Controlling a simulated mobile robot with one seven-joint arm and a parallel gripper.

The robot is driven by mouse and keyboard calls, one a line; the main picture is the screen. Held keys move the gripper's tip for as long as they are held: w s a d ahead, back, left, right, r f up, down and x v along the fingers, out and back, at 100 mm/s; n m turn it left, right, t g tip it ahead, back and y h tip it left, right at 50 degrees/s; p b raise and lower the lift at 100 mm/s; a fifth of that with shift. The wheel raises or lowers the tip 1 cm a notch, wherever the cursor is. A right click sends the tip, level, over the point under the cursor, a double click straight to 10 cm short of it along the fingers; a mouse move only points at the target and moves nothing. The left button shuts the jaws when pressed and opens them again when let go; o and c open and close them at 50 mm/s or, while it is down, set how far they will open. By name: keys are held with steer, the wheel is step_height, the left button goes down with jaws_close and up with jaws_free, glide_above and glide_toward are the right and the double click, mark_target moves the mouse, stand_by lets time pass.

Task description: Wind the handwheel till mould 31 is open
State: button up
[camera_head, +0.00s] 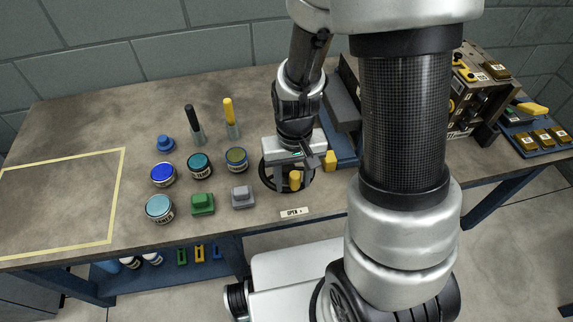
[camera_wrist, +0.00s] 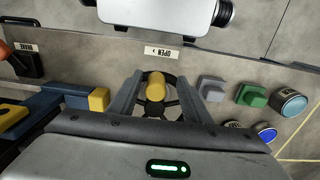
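The handwheel (camera_head: 264,178) is a dark spoked wheel near the bench's front edge, with an upright yellow knob (camera_head: 295,181) on its rim. An "OPEN" label with an arrow (camera_head: 294,212) is on the bench edge in front. In the wrist view the yellow knob (camera_wrist: 155,88) stands between the fingers of my gripper (camera_wrist: 158,95), with a gap on each side. My gripper is open over the wheel and hides much of it in the head view. A blue frame with a yellow block (camera_wrist: 98,100) stands beside the wheel. I cannot read the number 31 anywhere.
Several paint tins (camera_head: 200,165), a green block (camera_head: 203,203) and a grey block (camera_head: 243,196) stand left of the wheel. Two upright handled tools (camera_head: 232,118) stand behind. A "BRAKE" label and lever (camera_wrist: 28,65) show in the wrist view. The taped area (camera_head: 60,205) is clear.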

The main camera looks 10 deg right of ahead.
steer(key=shift+w+r, duration=0.1)
steer(key=shift+r, duration=0.05)
step_height(320, 180, up, 9)
steer(key=p, duration=0.7)
steer(key=shift+p, duration=0.3)
steer(key=s+d+r+t+p, duration=0.1)
steer(key=s+r+t+p, duration=0.1)
steer(key=r, duration=1.4)
steer(key=s+d+r+t+p, duration=0.2)
steer(key=s+r+t+p, duration=0.1)
steer(key=r, duration=1.3)
steer(key=shift+s+d+t+p, duration=0.15)
steer(key=shift+s+t+p, duration=0.15)
steer(key=shift+s+p, duration=0.6)
